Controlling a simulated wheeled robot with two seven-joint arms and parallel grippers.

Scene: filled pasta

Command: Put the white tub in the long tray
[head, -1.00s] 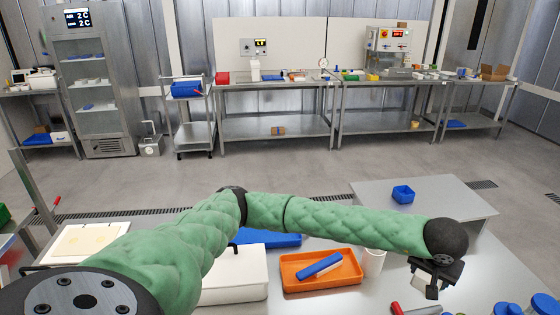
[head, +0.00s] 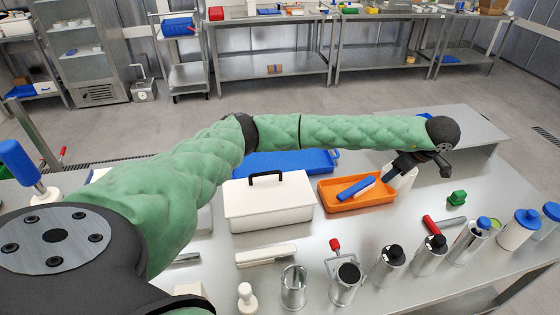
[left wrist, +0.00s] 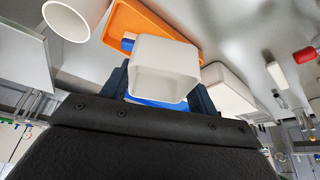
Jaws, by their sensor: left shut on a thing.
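The white tub (left wrist: 163,86) is a small square-sided container. It fills the middle of the left wrist view, between the two dark fingers of my left gripper (head: 398,165), which is shut on it. In the head view the tub is mostly hidden by the gripper, near the right end of the orange tray (head: 352,206). A long blue tray (head: 285,163) lies behind the white lidded box, partly hidden by my left arm. My right gripper is in neither view.
A white cup (head: 406,179) stands right of the orange tray, which holds a blue item (head: 356,188). A white box with a black handle (head: 268,205) stands left of it. Several metal canisters line the front. A green block (head: 457,198) lies at right.

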